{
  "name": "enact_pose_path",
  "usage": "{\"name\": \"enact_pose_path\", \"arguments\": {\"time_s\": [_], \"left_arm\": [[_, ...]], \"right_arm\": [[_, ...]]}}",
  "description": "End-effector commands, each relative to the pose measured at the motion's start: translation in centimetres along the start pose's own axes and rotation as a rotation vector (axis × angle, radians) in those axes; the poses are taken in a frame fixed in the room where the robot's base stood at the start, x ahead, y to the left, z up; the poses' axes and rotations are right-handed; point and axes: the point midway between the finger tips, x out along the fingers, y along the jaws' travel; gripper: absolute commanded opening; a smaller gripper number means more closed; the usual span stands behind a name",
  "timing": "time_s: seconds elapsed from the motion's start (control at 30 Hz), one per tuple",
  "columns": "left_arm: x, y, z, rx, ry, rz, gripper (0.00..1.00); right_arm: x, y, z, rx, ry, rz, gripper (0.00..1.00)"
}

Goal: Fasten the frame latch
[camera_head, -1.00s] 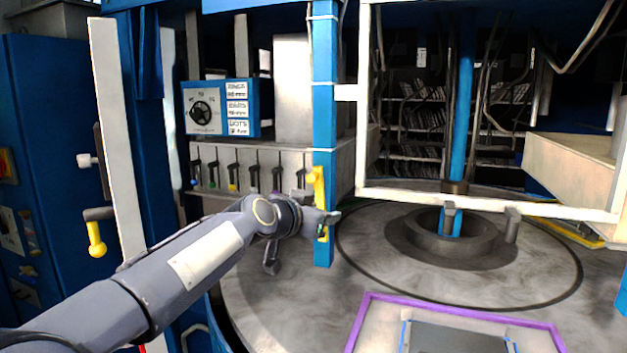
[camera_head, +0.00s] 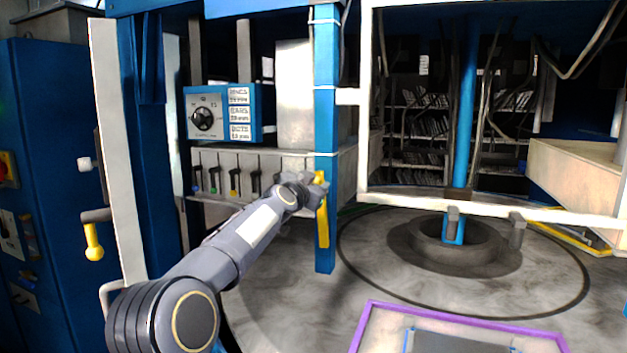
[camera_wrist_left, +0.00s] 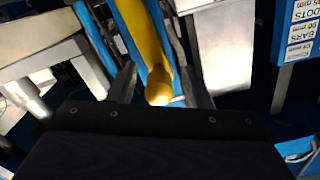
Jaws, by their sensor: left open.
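The yellow frame latch (camera_head: 323,224) is a long narrow handle hanging upright along the blue post (camera_head: 325,110), beside the white frame (camera_head: 490,206). My left gripper (camera_head: 318,187) is at the upper part of the latch and hides some of it. In the left wrist view the open jaws (camera_wrist_left: 160,84) have the rounded end of the yellow handle (camera_wrist_left: 146,40) between them, with a visible gap on at least one side. I cannot tell whether either finger touches it. My right gripper is not in view.
A blue dial box (camera_head: 222,112) and a row of small levers (camera_head: 234,180) stand left of the post. A purple-edged panel (camera_head: 455,312) lies in front. The round grey table (camera_head: 370,270) is clear between. Another yellow handle (camera_head: 93,241) hangs at the far left.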

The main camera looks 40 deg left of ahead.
Motion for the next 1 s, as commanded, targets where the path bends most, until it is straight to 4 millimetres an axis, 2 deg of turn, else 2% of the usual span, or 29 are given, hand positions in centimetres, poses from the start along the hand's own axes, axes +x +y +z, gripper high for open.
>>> {"name": "enact_pose_path", "arguments": {"time_s": [0.17, 0.5, 0.53, 1.0], "left_arm": [[0.0, 0.03, 0.03, 0.0, 0.0, 0.0, 0.45], [-0.02, 0.05, 0.03, -0.001, 0.0, 0.001, 0.02], [-0.02, 0.05, 0.03, -0.001, 0.0, 0.001, 0.0], [-0.02, -0.31, 0.41, -0.06, 0.0, 0.001, 0.0]], "right_arm": [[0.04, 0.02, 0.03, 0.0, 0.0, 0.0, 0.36], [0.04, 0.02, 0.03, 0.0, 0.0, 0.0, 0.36], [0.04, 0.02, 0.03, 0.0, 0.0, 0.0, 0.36], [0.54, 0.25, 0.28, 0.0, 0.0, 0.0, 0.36]]}}
